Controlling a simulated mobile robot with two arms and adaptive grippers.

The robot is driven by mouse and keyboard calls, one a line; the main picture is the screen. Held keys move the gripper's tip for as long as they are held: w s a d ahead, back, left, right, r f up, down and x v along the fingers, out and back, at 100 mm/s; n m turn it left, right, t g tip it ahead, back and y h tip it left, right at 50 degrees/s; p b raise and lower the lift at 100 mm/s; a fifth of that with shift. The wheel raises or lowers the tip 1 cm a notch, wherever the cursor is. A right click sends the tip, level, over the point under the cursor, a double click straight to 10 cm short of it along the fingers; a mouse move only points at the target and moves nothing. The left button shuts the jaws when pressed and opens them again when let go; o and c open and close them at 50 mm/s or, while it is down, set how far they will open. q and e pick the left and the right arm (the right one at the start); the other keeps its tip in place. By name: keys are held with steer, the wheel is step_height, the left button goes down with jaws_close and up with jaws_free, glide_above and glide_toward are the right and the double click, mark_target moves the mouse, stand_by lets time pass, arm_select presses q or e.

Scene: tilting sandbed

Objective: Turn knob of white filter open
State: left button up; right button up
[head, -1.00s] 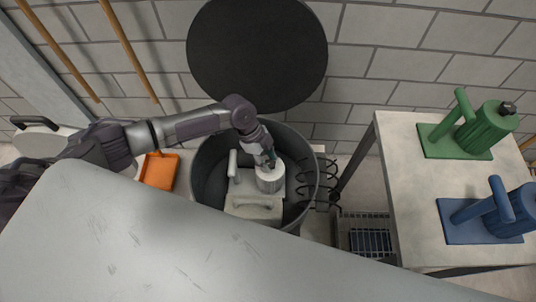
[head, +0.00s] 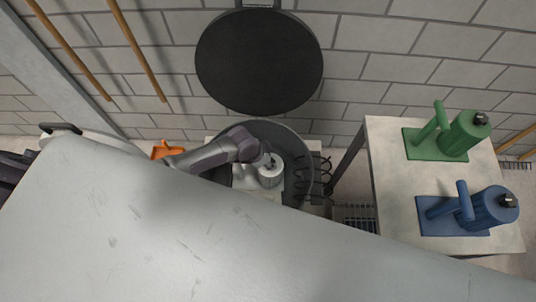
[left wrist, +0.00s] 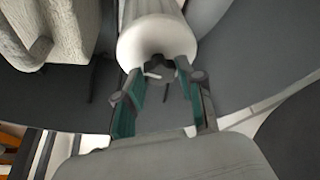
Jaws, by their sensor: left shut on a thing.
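The white filter (head: 270,177) is a ribbed cylinder standing inside a dark round drum (head: 300,160). In the left wrist view its pale rounded end (left wrist: 134,46) faces me, with a small black knob (left wrist: 158,68) in the middle. My left gripper (left wrist: 160,80) has its green-padded fingers on either side of the knob and is shut on it. In the head view, the left gripper (head: 267,163) is at the top of the filter, small and partly hidden by my wrist. My right gripper is not in view.
A large grey surface (head: 180,240) fills the foreground and hides part of the drum. A round black lid (head: 258,62) stands raised behind it. An orange object (head: 165,149) lies left.

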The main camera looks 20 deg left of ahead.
arm_select(q)
steer(key=shift+d+r+n+t+y+p, duration=0.1)
steer(key=shift+n+t+y+p, duration=0.3)
steer(key=shift+n+p, duration=0.9)
steer(key=shift+n, duration=0.3)
steer(key=o, duration=1.2)
steer(key=shift+c, duration=0.2)
steer(key=v, duration=1.2)
steer(key=shift+w+d, duration=0.1)
